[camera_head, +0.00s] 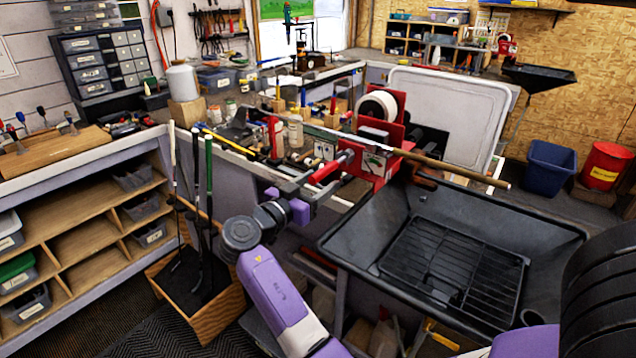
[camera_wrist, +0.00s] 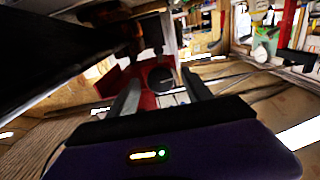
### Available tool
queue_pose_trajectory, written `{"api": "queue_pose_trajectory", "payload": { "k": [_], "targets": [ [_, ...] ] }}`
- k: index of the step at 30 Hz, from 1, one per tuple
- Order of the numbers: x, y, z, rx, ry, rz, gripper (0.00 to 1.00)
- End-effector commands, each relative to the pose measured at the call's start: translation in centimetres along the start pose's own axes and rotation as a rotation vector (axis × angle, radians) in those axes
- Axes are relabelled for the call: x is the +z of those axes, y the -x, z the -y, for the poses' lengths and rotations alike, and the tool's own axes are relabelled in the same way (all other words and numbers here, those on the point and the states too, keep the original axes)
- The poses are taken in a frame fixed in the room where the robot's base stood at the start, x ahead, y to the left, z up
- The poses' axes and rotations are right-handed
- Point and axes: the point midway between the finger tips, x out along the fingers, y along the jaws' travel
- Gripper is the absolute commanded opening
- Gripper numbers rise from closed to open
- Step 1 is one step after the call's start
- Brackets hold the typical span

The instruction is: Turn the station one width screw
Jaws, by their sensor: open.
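A red clamp station (camera_head: 376,163) with a white label stands at the bench edge, and a long shaft runs across it. In the wrist view the red body (camera_wrist: 146,100) lies ahead of my gripper. A dark round knob (camera_wrist: 161,78) on it, which looks like the width screw, sits between the lines of the two fingers. My gripper (camera_wrist: 160,95) is open, with the knob apparently beyond the fingertips; I cannot tell if they touch it. In the head view my gripper (camera_head: 318,190) is at the station's near left side, and the screw is not clearly visible there.
A black sink basin with a wire rack (camera_head: 455,265) is at right. A wooden box (camera_head: 210,310) of golf clubs stands at left below the bench. The bench behind is crowded with bottles and tools. A brown shaft (camera_head: 460,172) juts right over the basin.

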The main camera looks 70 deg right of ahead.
Motion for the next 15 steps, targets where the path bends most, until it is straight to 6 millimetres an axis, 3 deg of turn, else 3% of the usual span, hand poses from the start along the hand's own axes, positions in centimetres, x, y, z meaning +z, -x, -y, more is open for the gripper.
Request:
{"api": "queue_pose_trajectory", "payload": {
  "k": [1,10,15],
  "targets": [
    [0.00,0.01,0.01,0.000,0.000,0.000,0.58],
    [-0.01,0.05,0.01,0.000,0.000,0.000,0.00],
    [-0.01,0.06,0.01,0.000,0.007,0.000,0.00]
  ]
}}
